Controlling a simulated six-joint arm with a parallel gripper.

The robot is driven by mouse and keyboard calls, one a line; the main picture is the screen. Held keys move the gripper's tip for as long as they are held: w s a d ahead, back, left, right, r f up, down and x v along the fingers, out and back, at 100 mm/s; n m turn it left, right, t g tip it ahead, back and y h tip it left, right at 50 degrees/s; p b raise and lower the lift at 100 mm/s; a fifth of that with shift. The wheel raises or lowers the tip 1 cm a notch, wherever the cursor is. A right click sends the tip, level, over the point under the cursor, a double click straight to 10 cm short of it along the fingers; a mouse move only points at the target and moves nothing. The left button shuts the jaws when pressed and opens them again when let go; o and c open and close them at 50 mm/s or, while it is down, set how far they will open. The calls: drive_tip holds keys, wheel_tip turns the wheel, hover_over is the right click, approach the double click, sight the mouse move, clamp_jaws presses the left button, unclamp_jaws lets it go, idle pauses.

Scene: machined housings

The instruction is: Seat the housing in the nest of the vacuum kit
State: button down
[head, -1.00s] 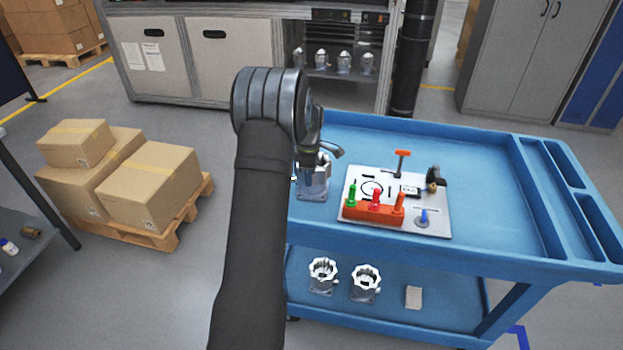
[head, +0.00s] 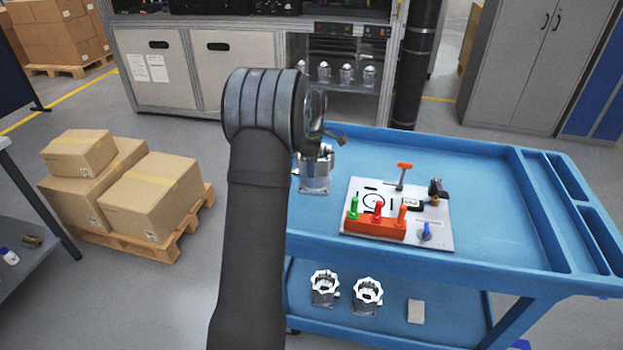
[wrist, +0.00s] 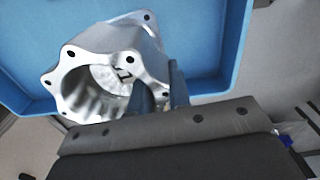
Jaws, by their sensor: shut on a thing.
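The silver machined housing (head: 316,172) is at the left end of the blue cart's top tray, partly hidden by my arm. In the wrist view the housing (wrist: 108,68) shows its scalloped flange and open bore. My gripper (wrist: 158,88) is shut on the housing's wall, one finger inside the bore and one outside. In the head view the gripper is mostly hidden behind my wrist. The vacuum kit (head: 437,213) is a white plate on the cart, right of the housing. A black ring outline, an orange block with green, red and orange pegs, and an orange-handled clamp show on it.
The blue cart (head: 465,160) has a raised rim and side compartments at right. Its right tray area is clear. Two more housings (head: 324,288) and a small pale block (head: 415,311) are on the lower shelf. Cardboard boxes (head: 150,190) stand on a pallet at left.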

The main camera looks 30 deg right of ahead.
drive_tip(key=shift+d+r, duration=0.2)
drive_tip(key=shift+r, duration=0.45)
drive_tip(key=s+d, duration=0.5)
drive_tip(key=d, duration=0.3)
drive_tip(key=s+d+f+m, duration=0.1)
drive_tip(key=s+d, duration=0.4)
drive_tip(key=d, duration=0.3)
drive_tip(key=shift+s+d+f, duration=0.15)
drive_tip(key=shift+s+d, duration=0.05)
drive_tip(key=shift+s, duration=0.15)
drive_tip(key=shift+f, duration=0.15)
drive_tip(key=shift+f, duration=3.25)
idle(0.6)
drive_tip(key=c, duration=0.8)
unclamp_jaws()
drive_tip(key=shift+f, duration=0.15)
